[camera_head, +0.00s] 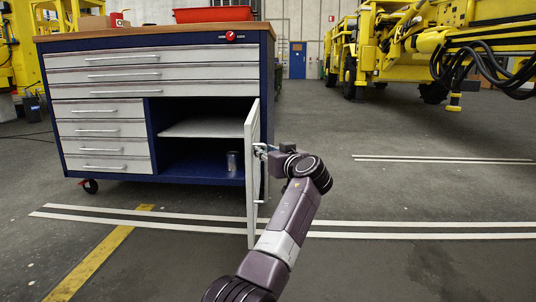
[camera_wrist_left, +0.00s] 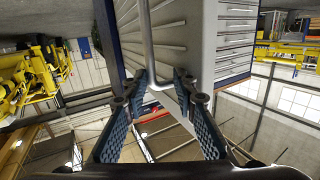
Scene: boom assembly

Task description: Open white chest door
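The white chest door (camera_head: 251,190) stands swung out toward me at the right of the blue chest (camera_head: 267,60), seen nearly edge-on. Its metal handle (camera_head: 261,188) is on the door's right face; the handle bar also shows in the left wrist view (camera_wrist_left: 148,40). My left gripper (camera_head: 262,150) is at the handle's upper part. In the wrist view its blue-padded fingers (camera_wrist_left: 160,82) are apart, with the handle's bent end between their tips; I see no clear grip on it. My right gripper is not in view.
The open compartment holds a shelf (camera_head: 205,128) and a metal cylinder (camera_head: 232,161). White drawers (camera_head: 103,129) fill the chest's left and top. A red tray (camera_head: 213,14) sits on top. The floor right of the door is clear; yellow machinery (camera_head: 450,45) stands behind.

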